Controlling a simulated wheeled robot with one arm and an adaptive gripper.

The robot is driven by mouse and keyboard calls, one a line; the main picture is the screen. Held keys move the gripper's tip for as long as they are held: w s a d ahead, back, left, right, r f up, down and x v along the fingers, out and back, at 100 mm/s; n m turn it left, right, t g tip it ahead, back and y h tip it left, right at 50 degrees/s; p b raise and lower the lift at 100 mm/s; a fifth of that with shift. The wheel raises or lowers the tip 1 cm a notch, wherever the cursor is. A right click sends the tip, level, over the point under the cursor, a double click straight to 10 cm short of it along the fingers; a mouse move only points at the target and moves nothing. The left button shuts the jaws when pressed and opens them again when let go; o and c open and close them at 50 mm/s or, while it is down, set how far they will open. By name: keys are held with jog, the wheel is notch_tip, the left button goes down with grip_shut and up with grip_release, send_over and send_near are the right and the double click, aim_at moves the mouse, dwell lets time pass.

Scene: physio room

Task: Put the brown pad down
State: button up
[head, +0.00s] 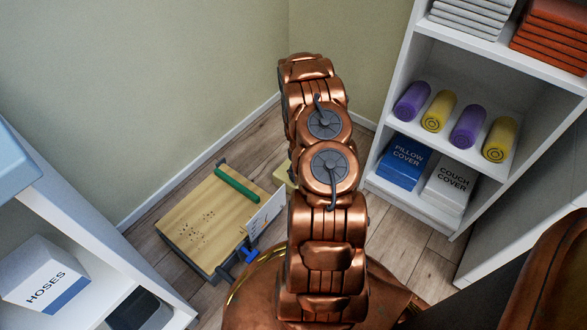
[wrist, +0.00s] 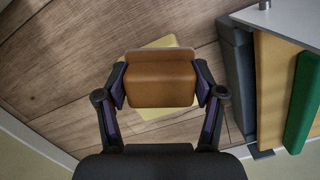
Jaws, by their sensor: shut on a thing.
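In the wrist view the brown pad (wrist: 160,85) is between the two fingers of my gripper (wrist: 161,88), which is shut on it. The pad is a rounded block with a raised far edge. Below and behind it a pale yellow flat thing (wrist: 153,113) shows on the wood floor; the pad covers most of it. I cannot tell how high the pad is above it. In the head view my arm hides the gripper and the pad; a bit of the yellow thing (head: 282,176) shows beside the arm.
A low wooden-topped cart (head: 196,222) with a green roll (head: 237,185) stands left of my arm, close to the gripper's right in the wrist view. A white shelf (head: 397,60) with rolls and boxes stands right. A white unit with a hoses box (head: 45,270) is at left.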

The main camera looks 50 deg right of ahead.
jog(key=w, duration=0.1)
jog(key=w+d+b, duration=0.1)
jog(key=w, duration=0.1)
jog(key=w+d, duration=0.1)
jog(key=shift+w+f+b, duration=0.15)
jog(key=shift+f+b, duration=0.15)
jog(key=shift+f, duration=0.1)
jog(key=shift+w+d+b, duration=0.15)
jog(key=shift+w+d, duration=0.05)
jog(key=shift+w, duration=0.3)
jog(key=shift+w+d+b, duration=0.15)
jog(key=shift+w+d, duration=0.05)
jog(key=shift+w, duration=0.3)
notch_tip(320, 180, down, 4)
jog(key=shift+r+b, duration=0.2)
jog(key=shift+b, duration=0.95)
jog(key=shift+r, duration=0.15)
jog(key=o, duration=1.1)
